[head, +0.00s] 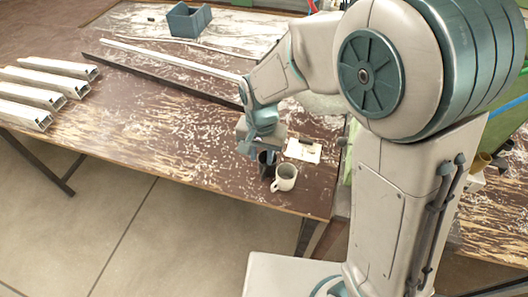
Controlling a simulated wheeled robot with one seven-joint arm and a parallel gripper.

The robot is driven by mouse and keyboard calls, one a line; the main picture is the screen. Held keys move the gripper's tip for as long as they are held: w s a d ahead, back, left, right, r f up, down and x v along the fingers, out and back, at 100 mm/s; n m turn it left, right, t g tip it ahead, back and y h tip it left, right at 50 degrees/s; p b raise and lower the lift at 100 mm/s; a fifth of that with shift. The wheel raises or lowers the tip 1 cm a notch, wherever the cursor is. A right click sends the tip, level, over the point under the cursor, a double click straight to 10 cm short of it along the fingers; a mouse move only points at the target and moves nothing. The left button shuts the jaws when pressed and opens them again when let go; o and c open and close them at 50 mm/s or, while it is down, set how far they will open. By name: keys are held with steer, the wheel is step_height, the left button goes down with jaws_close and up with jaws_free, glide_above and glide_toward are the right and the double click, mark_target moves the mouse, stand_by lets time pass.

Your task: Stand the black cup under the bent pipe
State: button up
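My gripper (258,155) points down over the wood bench near its front right edge. A dark cup (265,170), apparently the black cup, is right at the fingertips and is partly hidden by them. I cannot tell whether the fingers are closed on it or only beside it, or whether it touches the bench. I cannot make out a bent pipe for certain; my arm covers much of the right side.
A white mug (285,178) stands just right of the dark cup, very close. A white sheet with a small dark item (303,150) lies behind it. Pale profiles (45,85) lie at the left, a blue-grey box (188,20) at the back.

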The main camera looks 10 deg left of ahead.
steer(key=shift+d+r, duration=0.1)
steer(key=shift+r, duration=0.2)
steer(key=s+d+r+t, duration=0.1)
steer(key=s+d+r, duration=0.2)
steer(key=d, duration=0.4)
steer(key=s+d+r+n+t, duration=0.1)
steer(key=s+d+r, duration=0.2)
steer(key=d+r, duration=0.2)
steer(key=s+d+r+t, duration=0.1)
steer(key=s+d+r, duration=0.2)
steer(key=d, duration=0.7)
steer(key=shift+s+d+r+n+t, duration=0.2)
steer(key=shift+s+r+n+t, duration=0.15)
steer(key=shift+r, duration=0.4)
